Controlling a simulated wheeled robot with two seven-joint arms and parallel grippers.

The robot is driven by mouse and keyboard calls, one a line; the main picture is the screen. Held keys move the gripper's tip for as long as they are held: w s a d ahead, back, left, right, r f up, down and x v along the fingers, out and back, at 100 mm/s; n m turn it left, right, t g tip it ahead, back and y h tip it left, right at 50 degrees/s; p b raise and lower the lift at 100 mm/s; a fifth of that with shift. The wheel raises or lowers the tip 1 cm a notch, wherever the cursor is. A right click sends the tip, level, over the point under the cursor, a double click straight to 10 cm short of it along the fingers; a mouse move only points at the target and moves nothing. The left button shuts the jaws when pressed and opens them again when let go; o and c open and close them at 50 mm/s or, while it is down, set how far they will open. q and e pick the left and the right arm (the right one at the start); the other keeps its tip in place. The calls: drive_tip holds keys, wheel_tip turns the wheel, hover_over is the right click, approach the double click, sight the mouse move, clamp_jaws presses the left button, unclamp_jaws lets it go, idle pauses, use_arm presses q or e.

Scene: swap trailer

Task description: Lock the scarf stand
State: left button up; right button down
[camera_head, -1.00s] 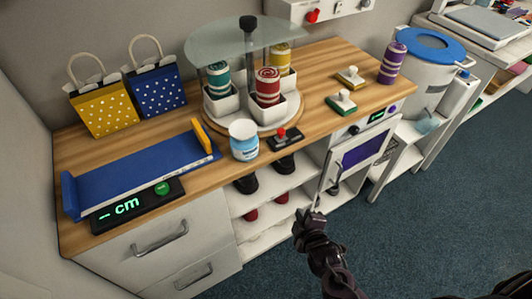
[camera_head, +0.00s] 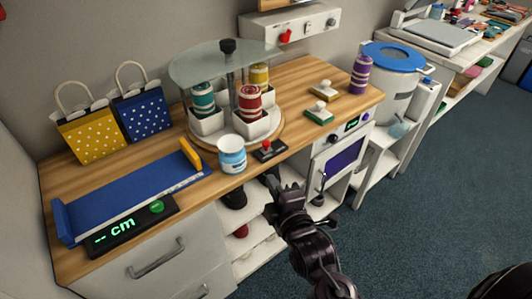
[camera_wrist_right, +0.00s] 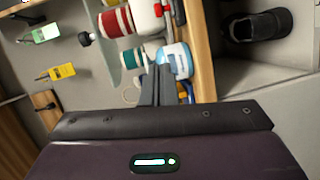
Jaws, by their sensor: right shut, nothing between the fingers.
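The scarf stand (camera_head: 235,138) is a round turntable with white bins, a glass top and a black knob (camera_head: 228,46). Rolled teal (camera_head: 203,97), red (camera_head: 249,103) and yellow (camera_head: 259,75) scarves stand in it. A small black base with a red-knobbed lever (camera_head: 269,149) sits at its front edge. My right gripper (camera_head: 273,184) is shut and empty, just in front of the counter edge, below the lever and apart from it. Its fingers also show in the right wrist view (camera_wrist_right: 157,85), with rolled scarves beyond. My left gripper is not in view.
A white and blue jar (camera_head: 232,154) stands left of the lever. A blue measuring tray (camera_head: 130,190) and two gift bags (camera_head: 90,135) are on the left. Stamps (camera_head: 320,113) and a purple scarf (camera_head: 360,75) are on the right. Shoes (camera_head: 234,198) sit on shelves below.

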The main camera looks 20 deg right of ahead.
drive_tip(key=p, duration=0.1)
approach(266, 153)
drive_tip(key=w+a+r, duration=0.3)
drive_tip(key=w+a, duration=0.1)
drive_tip(key=w, duration=0.1)
drive_tip(key=shift+w+d+f+p, duration=0.3)
drive_tip(key=shift+w+d, duration=0.1)
drive_tip(key=shift+d, duration=0.2)
drive_tip(key=shift+w+d+f+p, duration=0.15)
drive_tip(key=shift+w+d+f, duration=0.25)
drive_tip(key=shift+d, duration=0.15)
drive_tip(key=shift+w+d, duration=0.15)
drive_tip(key=shift+w+d, duration=0.3)
drive_tip(key=shift+d, duration=0.6)
drive_tip(key=shift+w+d, duration=0.3)
drive_tip(key=shift+d, duration=0.6)
drive_tip(key=shift+p, duration=0.3)
